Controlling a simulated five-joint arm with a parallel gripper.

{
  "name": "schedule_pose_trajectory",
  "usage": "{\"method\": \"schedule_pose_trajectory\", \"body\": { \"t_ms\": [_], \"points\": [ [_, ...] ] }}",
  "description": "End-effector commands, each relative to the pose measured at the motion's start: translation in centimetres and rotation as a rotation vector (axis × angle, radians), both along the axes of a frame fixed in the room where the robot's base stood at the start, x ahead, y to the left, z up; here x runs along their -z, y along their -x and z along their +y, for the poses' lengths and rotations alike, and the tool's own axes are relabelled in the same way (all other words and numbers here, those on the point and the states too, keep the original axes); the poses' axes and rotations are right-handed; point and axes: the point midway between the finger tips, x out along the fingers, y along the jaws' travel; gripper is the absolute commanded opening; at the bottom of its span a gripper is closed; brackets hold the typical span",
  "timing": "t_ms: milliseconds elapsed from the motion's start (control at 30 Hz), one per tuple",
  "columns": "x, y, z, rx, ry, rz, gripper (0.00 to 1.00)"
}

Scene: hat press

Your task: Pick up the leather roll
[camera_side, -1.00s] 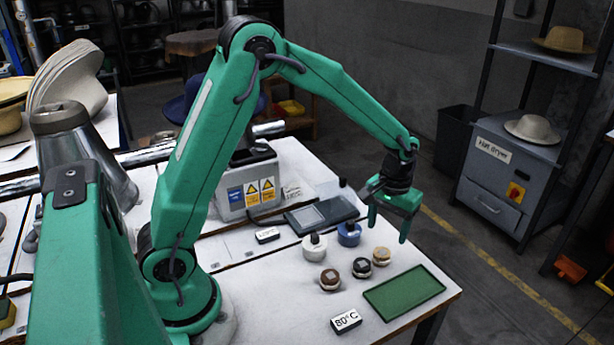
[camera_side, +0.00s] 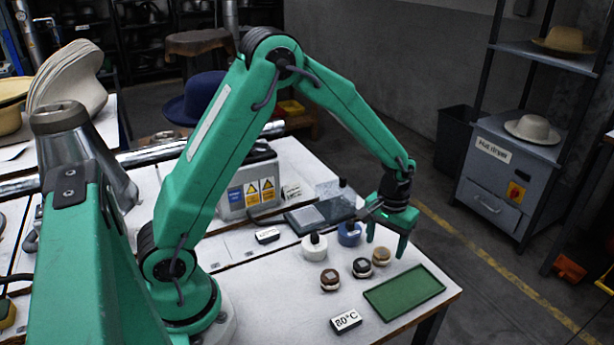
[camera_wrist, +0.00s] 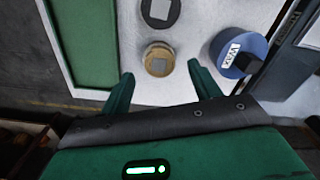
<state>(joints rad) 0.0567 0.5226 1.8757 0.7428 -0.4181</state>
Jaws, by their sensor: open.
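Three small rolls stand in a slanting row on the white table: a brown one (camera_side: 330,280), a dark one (camera_side: 362,268) and a tan one (camera_side: 381,257). I cannot tell for sure which is the leather roll. My gripper (camera_side: 386,246) is open and empty, pointing down above the tan roll. In the wrist view the tan roll (camera_wrist: 159,60) lies just beyond the gap between my fingertips (camera_wrist: 160,72). The dark roll (camera_wrist: 160,12) is cut off at the top edge. The brown roll is out of that view.
A green tray (camera_side: 404,292) lies at the table's front right, with an 80°C sign (camera_side: 346,321) left of it. A white jar (camera_side: 314,247) and a blue wax jar (camera_side: 349,234) stand behind the rolls. The table edge is close to the tan roll.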

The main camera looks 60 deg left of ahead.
Motion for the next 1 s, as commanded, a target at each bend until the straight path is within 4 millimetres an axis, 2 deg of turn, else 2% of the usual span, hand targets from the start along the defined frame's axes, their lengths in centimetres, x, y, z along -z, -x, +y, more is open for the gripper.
{"method": "schedule_pose_trajectory", "body": {
  "t_ms": [100, 300, 833, 867, 1000],
  "points": [
    [1.5, 0.0, 0.0, 0.000, 0.000, 0.003, 0.62],
    [3.0, 0.0, 0.0, 0.000, -0.001, 0.001, 0.62],
    [3.2, 0.0, 0.0, 0.000, 0.000, 0.000, 0.62],
    [3.2, 0.0, 0.0, 0.000, 0.000, 0.000, 0.58],
    [3.2, -0.1, 0.0, 0.000, 0.000, 0.000, 0.31]
  ]
}}
